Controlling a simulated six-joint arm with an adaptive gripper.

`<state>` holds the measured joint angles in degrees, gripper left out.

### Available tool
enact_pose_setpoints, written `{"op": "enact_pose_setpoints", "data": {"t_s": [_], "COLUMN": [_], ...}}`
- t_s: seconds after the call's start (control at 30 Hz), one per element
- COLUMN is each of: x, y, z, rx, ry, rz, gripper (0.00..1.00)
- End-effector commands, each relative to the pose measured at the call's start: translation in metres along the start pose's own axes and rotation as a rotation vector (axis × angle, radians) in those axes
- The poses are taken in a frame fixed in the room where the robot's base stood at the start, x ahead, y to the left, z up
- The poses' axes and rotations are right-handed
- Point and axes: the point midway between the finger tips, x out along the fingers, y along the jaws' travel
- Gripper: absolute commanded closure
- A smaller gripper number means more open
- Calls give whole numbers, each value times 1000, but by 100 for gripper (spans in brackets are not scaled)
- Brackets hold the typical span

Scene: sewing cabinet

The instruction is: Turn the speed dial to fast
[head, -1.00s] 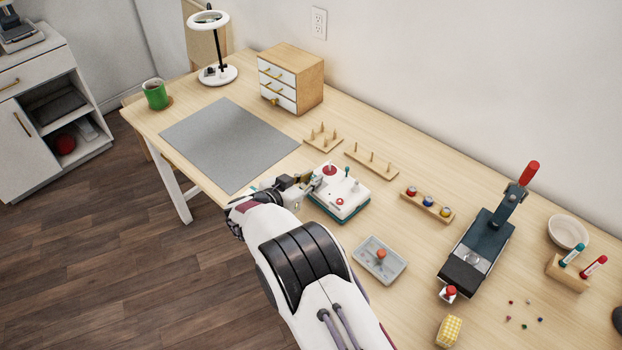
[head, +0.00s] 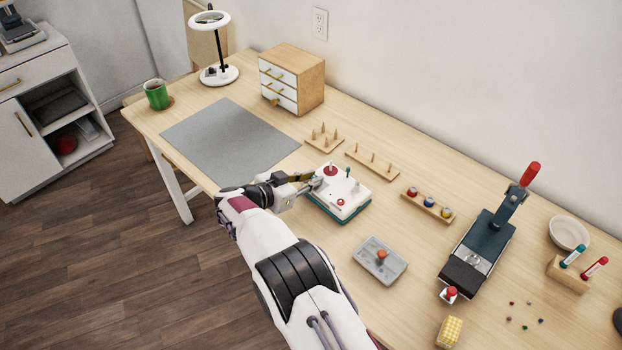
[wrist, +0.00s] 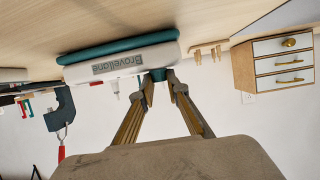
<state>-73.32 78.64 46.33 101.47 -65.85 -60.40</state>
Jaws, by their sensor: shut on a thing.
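The white machine (head: 345,193) with a teal base stands mid-table; its side with dark lettering shows upside down in the wrist view (wrist: 125,62). On its top are a red disc with a pin, a small teal-tipped post and a red button. A small teal dial (wrist: 158,75) sticks out from its side in the wrist view. My gripper (wrist: 161,85) has its two fingertips closed around this dial. In the head view my gripper (head: 313,183) is at the machine's left side, and the dial is hidden there. No speed marks on the dial can be read.
Wooden peg racks (head: 372,162) stand behind the machine. A grey tray (head: 365,268) with a red-topped piece lies in front right. A grey mat (head: 228,145) and a small drawer cabinet (head: 310,80) are to the left and behind. A dark press (head: 478,250) stands right.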

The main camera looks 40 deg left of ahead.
Motion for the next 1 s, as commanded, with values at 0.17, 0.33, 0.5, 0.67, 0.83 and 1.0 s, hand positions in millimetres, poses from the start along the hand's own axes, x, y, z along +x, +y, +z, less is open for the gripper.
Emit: {"op": "enact_pose_setpoints", "data": {"t_s": [0.17, 0.33, 0.5, 0.67, 0.83, 1.0], "x": [0, 0, 0, 0, 0, 0], "y": [-1, -1, -1, -2, -2, -2], "z": [-1, -1, -1, -1, -1, -1], "rx": [11, 20, 28, 33, 37, 37], "ry": [3, 3, 2, 2, 2, 2], "rz": [22, 44, 63, 75, 83, 86], "gripper": [100, 100, 100, 100, 100, 100]}}
